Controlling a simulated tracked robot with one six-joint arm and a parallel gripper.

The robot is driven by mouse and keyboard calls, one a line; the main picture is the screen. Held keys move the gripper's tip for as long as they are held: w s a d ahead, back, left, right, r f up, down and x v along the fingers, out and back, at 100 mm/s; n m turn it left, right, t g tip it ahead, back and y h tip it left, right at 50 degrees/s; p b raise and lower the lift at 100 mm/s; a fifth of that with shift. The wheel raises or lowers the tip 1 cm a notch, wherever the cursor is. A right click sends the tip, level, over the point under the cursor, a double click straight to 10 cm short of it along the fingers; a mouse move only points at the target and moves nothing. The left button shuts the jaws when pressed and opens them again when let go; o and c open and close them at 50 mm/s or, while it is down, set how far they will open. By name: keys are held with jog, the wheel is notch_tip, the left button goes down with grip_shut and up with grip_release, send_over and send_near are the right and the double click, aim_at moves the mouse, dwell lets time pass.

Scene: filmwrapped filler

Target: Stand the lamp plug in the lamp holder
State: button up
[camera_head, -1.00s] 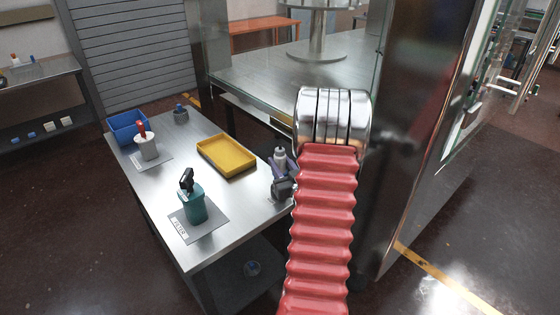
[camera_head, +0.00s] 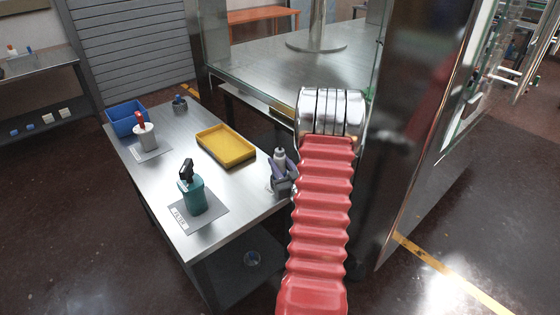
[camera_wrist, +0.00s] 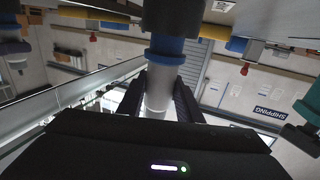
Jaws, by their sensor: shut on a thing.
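My gripper (camera_head: 283,175) is at the table's right edge, shut on an upright piece with a pale top (camera_head: 280,154). In the wrist view my dark fingers hold its pale shaft (camera_wrist: 158,88); it has a blue collar (camera_wrist: 165,51) and a dark end (camera_wrist: 174,16). It appears to be the lamp plug; no label on it is readable. I cannot tell which is the lamp holder.
The metal table (camera_head: 235,205) carries an empty yellow tray (camera_head: 225,148) and a blue bin (camera_head: 126,119). The teal holder stands on a labelled grey mat (camera_head: 212,216). Bare tabletop lies between tray and mat. A tall shiny panel (camera_head: 410,130) stands right of my arm.

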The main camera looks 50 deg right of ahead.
jog(key=shift+f, duration=0.5)
jog(key=shift+f, duration=0.4)
dwell(1.0)
jog(key=o, duration=1.3)
jog(key=v, duration=1.3)
jog(key=shift+s+a, duration=0.25)
jog(key=shift+s, duration=0.05)
